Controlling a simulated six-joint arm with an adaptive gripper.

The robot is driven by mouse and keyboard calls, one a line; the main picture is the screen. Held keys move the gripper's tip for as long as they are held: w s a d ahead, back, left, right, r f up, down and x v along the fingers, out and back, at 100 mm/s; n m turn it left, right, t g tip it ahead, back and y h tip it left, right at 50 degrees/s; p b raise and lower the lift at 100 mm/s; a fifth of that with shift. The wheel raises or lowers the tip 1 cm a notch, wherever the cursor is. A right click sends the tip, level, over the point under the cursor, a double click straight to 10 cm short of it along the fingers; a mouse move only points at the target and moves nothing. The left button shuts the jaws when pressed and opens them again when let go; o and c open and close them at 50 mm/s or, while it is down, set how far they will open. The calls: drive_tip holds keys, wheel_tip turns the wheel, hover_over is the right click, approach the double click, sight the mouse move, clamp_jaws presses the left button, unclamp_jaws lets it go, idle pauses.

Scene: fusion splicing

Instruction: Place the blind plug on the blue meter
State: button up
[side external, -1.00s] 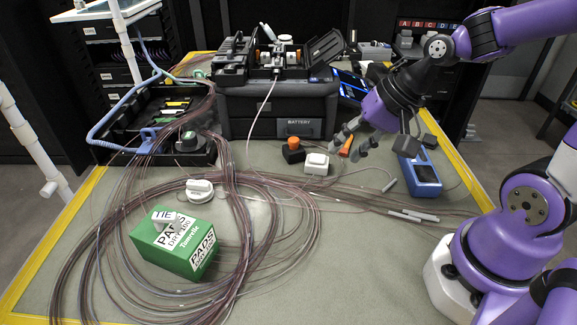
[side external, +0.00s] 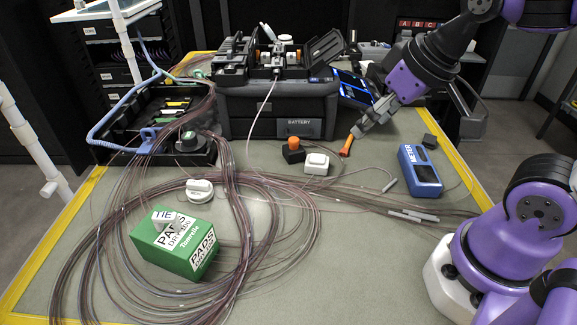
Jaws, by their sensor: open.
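The blue meter (side external: 420,171) lies on the mat at the right, with a dark screen and a white label. I cannot tell for sure which small piece is the blind plug. A small dark block (side external: 430,141) sits just behind the meter. An orange stick-like piece (side external: 346,147) stands tilted left of the meter. My gripper (side external: 359,128) points down and left, just above and behind the orange piece. Its fingers look open, and I see nothing held. Whether a fingertip touches the orange piece is unclear.
A black block with an orange knob (side external: 293,150) and a white block (side external: 316,164) stand left of my gripper. Fibre coils surround a green box (side external: 176,244). Grey sleeves (side external: 414,215) lie before the meter. A black splicer case (side external: 278,112) stands behind.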

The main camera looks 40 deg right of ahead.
drive_tip(key=m, duration=0.2)
approach(298, 139)
drive_tip(key=shift+m+g+y, duration=0.4)
drive_tip(key=shift+y, duration=0.1)
drive_tip(key=w+f, duration=0.2)
drive_tip(key=f, duration=0.1)
drive_tip(key=w+f, duration=0.1)
drive_tip(key=f, duration=0.1)
drive_tip(key=shift+w+d, duration=0.25)
drive_tip(key=shift+d, duration=0.15)
drive_tip(key=x, duration=0.5)
drive_tip(key=shift+a+f, duration=0.2)
drive_tip(key=shift+f, duration=0.15)
drive_tip(key=c, duration=0.9)
drive_tip(key=shift+c, duration=0.2)
drive_tip(key=shift+r, duration=0.1)
